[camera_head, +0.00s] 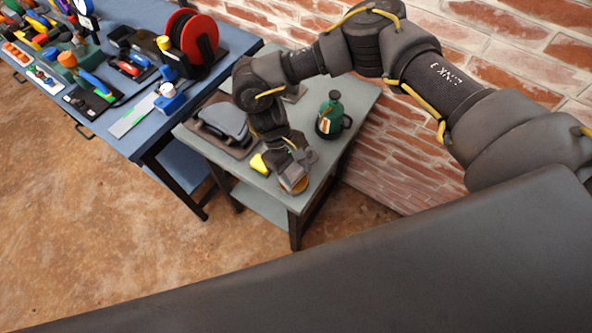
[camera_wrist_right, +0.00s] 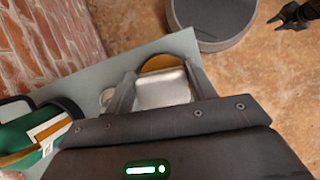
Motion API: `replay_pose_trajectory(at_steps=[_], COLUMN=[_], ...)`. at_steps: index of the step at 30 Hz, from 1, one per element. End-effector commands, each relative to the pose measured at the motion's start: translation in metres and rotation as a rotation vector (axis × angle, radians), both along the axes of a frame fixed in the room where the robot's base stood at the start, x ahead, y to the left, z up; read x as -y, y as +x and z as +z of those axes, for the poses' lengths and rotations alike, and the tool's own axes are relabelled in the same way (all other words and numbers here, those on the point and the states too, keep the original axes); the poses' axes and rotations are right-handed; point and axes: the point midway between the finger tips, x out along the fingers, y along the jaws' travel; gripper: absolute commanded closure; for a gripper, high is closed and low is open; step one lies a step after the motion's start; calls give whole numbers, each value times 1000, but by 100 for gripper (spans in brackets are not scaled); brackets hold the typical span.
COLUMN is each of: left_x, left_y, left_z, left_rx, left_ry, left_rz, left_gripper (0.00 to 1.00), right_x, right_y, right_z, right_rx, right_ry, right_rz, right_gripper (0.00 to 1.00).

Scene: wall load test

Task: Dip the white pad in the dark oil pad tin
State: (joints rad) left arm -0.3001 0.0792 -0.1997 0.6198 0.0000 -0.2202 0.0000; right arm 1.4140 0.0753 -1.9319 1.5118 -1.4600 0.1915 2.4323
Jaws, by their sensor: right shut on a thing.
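My right gripper (camera_head: 290,172) is low over the front corner of the small grey side table. In the right wrist view, its fingers (camera_wrist_right: 164,92) are shut on the white pad (camera_wrist_right: 165,90), which shows as a pale square between them. A round tin with a brown-orange inside (camera_wrist_right: 162,63) lies just beyond the pad and is partly hidden by it; it also shows by the gripper in the head view (camera_head: 294,184). I cannot tell whether pad and tin touch. A dark jointed part at the wrist view's upper right looks like my left gripper (camera_wrist_right: 290,17); its jaws are unclear.
A green bottle (camera_head: 330,115) with a dark handled part stands on the side table (camera_head: 345,95), near the brick wall. A grey pad-like thing (camera_head: 224,119) lies on a dark tray. A yellow thing (camera_head: 257,163) is beside my gripper. A blue workbench (camera_head: 140,20) holds many tools.

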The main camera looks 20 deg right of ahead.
Motion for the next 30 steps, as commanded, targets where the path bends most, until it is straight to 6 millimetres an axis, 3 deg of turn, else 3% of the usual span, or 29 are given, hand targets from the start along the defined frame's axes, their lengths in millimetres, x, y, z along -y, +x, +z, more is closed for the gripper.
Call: replay_pose_trajectory(at_steps=[30], left_x=[0], left_y=[1], left_z=[-4], left_rx=[1], left_ry=[0], left_rz=[-1], left_gripper=[64], right_x=[0], right_y=[0], right_z=[-8], right_rx=[0], right_ry=[0], right_rz=[0], right_gripper=[73])
